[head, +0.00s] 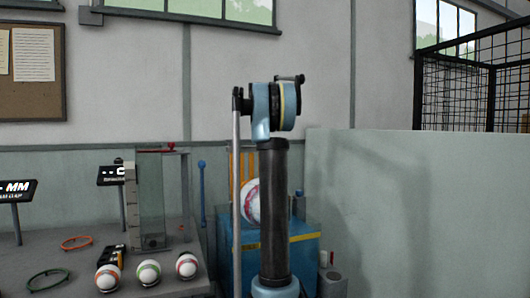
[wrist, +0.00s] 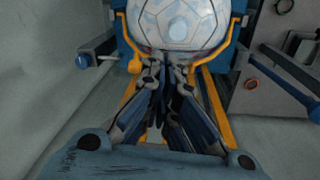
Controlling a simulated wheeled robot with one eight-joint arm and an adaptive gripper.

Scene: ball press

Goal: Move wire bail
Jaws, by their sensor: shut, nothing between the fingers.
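In the wrist view, my gripper (wrist: 165,75) is shut and empty. Its fingertips are just below a large white panelled ball (wrist: 178,22); I cannot tell whether they touch it. Yellow-orange bars (wrist: 214,108) run down both sides of the ball and pass beside my fingers. I cannot single out the wire bail for certain. In the head view, the ball (head: 251,201) sits in a blue press (head: 300,248) with an orange upright part (head: 236,165). My arm stands in front and hides much of it; my gripper is not visible there.
A grey bench (head: 75,283) at left holds several small balls (head: 148,272), an orange ring (head: 77,243), a green ring (head: 48,280) and a clear column (head: 151,205). A grey-green panel (head: 420,220) stands at right. A blue lever (wrist: 285,84) crosses the wrist view's right side.

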